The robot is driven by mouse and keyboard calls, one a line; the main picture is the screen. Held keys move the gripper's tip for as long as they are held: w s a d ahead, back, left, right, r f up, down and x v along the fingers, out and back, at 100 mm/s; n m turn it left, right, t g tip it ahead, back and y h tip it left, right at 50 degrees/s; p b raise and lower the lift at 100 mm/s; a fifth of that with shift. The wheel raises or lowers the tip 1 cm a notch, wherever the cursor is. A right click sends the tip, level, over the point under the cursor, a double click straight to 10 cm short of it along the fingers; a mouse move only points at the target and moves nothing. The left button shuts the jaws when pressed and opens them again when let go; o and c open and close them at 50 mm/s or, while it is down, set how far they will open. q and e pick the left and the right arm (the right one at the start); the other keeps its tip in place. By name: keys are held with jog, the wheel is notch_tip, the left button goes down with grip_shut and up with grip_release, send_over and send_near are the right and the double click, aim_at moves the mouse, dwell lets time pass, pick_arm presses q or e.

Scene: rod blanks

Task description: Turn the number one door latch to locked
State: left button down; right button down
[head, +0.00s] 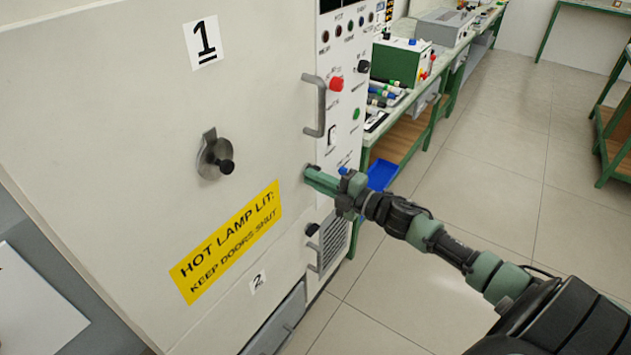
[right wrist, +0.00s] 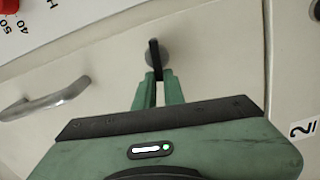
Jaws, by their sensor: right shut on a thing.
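The number one door (head: 110,130) is a pale panel with a "1" label (head: 204,42), and looks shut. Its latch is at the door's right edge, below the bar handle. In the right wrist view the latch (right wrist: 154,50) is a dark lever on a round grey base. The lever runs nearly upright in that picture. My right gripper (head: 309,176) is shut on the lever; its green fingertips (right wrist: 157,76) sit on either side of the lever's near end. In the head view the gripper mostly hides the latch, so its angle cannot be told there. My left gripper is not in view.
A bar handle (head: 316,105) is just above my right gripper. A control panel (head: 343,85) with knobs and buttons is to the right. A round pivoting cover (head: 216,157) and a yellow warning sign (head: 227,243) are on the door. A second latch knob (head: 312,229) is below.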

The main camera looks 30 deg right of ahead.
jog(key=shift+f+n+b, duration=0.25)
jog(key=shift+n+b, duration=0.1)
jog(key=shift+n, duration=0.45)
jog(key=c, duration=1.5)
grip_release()
jog(key=shift+s+d+f, duration=0.1)
jog(key=shift+s+d, duration=0.05)
jog(key=shift+s, duration=0.3)
jog(key=b+v, duration=0.1)
jog(key=v, duration=0.6)
